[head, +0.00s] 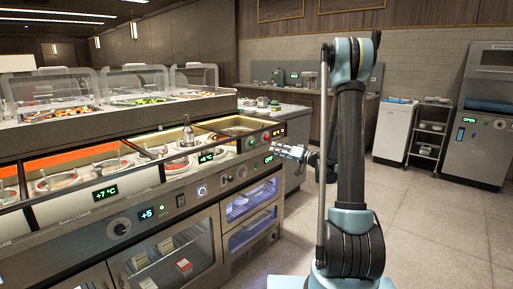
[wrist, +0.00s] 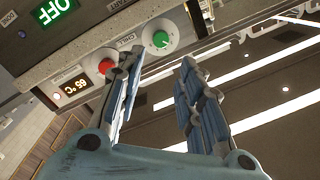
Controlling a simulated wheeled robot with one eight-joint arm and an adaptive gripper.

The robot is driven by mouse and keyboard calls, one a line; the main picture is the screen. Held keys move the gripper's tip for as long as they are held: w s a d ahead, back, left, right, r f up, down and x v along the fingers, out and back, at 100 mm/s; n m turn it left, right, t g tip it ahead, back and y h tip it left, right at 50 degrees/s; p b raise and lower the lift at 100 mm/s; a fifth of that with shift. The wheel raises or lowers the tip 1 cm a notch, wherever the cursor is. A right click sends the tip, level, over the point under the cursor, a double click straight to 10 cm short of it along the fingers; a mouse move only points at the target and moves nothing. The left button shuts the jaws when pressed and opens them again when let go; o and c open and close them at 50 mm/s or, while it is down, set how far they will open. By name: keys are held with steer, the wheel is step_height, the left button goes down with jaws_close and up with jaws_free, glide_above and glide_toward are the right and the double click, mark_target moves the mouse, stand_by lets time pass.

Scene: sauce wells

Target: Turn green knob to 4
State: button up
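The green knob (wrist: 160,39) is round, with a pale pointer mark, on the metal control panel in the wrist view. The number it points at is too small to read. My gripper (wrist: 159,57) is open and empty. Its two blue-grey fingers stand apart below the knob in the picture, and I see no contact with it. In the head view my gripper (head: 294,152) is just off the counter's front panel at its right end.
A red knob (wrist: 106,66) sits left of the green one, close to the left finger. An orange temperature display (wrist: 74,87) and a green OFF display (wrist: 52,10) are nearby. Glass-fronted cabinets (head: 168,255) lie under the counter. The floor (head: 440,225) at right is clear.

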mark_target(254, 143)
steer(key=x, duration=1.4)
steer(key=shift+c, duration=0.3)
steer(key=c, duration=0.7)
